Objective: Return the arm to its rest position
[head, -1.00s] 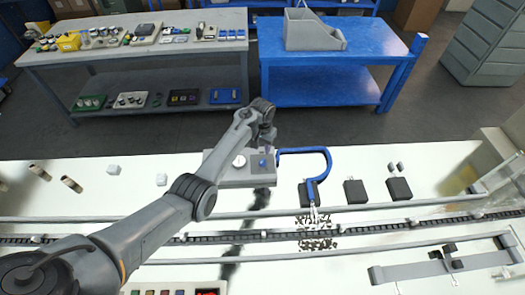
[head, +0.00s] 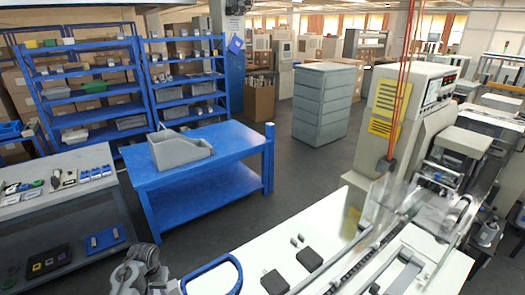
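The end of my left arm (head: 140,272) shows at the bottom edge of the head view, just left of a blue curved handle (head: 236,272). Its fingertips are cut off or hidden, so I cannot tell whether the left gripper is open or shut. No held object shows there. My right arm and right gripper are not in view.
A white worktop (head: 285,255) with dark blocks (head: 309,259) lies at the bottom, with a conveyor (head: 350,272) leading to the wrapper machine (head: 410,105). A blue table (head: 205,150) bears a grey bin (head: 180,150). Grey floor lies between the benches and a cabinet (head: 322,103).

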